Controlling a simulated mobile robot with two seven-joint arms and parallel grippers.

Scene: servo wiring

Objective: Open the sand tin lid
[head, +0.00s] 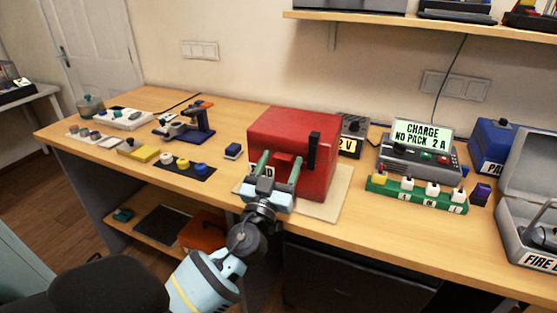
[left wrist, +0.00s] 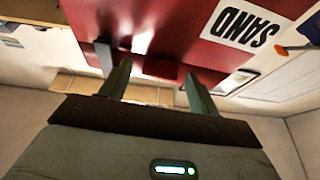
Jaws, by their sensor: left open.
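The sand tin (head: 290,130) is a red box near the front edge of the bench, and its lid looks closed. A black upright bar (head: 314,152) is on its front right. My left gripper (head: 279,165) is at the tin's front with its fingers spread. In the left wrist view the tin (left wrist: 165,20) fills the top, with its white SAND label (left wrist: 240,26) upside down. There the left gripper's two fingers (left wrist: 158,88) stand apart on either side of a dark red projecting part (left wrist: 160,68). I cannot tell whether they touch it. My right gripper is not in view.
A pale board (head: 325,207) lies under the tin. A charger with a lit display (head: 422,134) and a green block with switches (head: 415,193) stand to the right, then an open grey case (head: 530,215). Small parts and a blue stand (head: 198,122) are at left.

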